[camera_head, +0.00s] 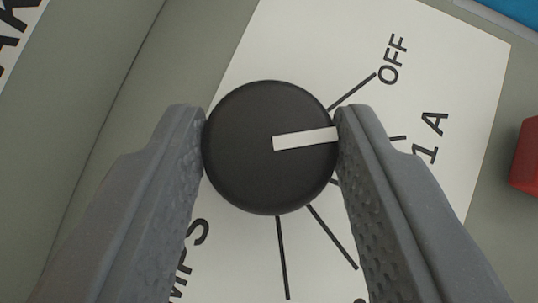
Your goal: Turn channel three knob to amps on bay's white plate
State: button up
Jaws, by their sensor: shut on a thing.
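A round black knob (250,170) with a white pointer line sits on a white plate (290,40) in the middle of the view. My gripper (271,140) is shut on the knob, one grey finger against its left side and one against its right. The pointer aims to the right and slightly up, close to the tick by the "1 A" label (431,138). The "OFF" label (392,60) is at the upper right. Part of a word ending in "MPS" (191,258) shows at the lower left. Other marks on the plate are hidden behind the right finger.
The plate lies on a grey-green panel (190,60). A red thing (525,158) is cut off at the right edge, and a blue thing (515,8) at the top right corner. Large black lettering on white (15,35) shows at the upper left.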

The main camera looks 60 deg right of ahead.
jog(key=shift+w+f+m+g+h+b, duration=0.15)
jog(key=shift+m+g+b, duration=0.3)
jog(key=shift+b, duration=0.5)
jog(key=shift+w+f+m+g+h+b, duration=0.15)
jog(key=shift+m+g+b, duration=0.1)
jog(key=shift+m+b, duration=0.5)
jog(key=m+g+b, duration=0.1)
jog(key=b, duration=0.1)
jog(key=shift+a+r+b, duration=0.1)
jog(key=shift+b, duration=0.25)
jog(key=shift+m+g, duration=0.3)
jog(key=shift+r+b, duration=0.2)
jog(key=shift+b, duration=0.25)
jog(key=o, duration=1)
jog(key=shift+c, duration=0.2)
jog(key=w+p+v, duration=0.1)
jog(key=p+v, duration=0.1)
jog(key=v, duration=1.1)
jog(key=shift+s+a+p, duration=0.35)
jog(key=shift+a, duration=0.1)
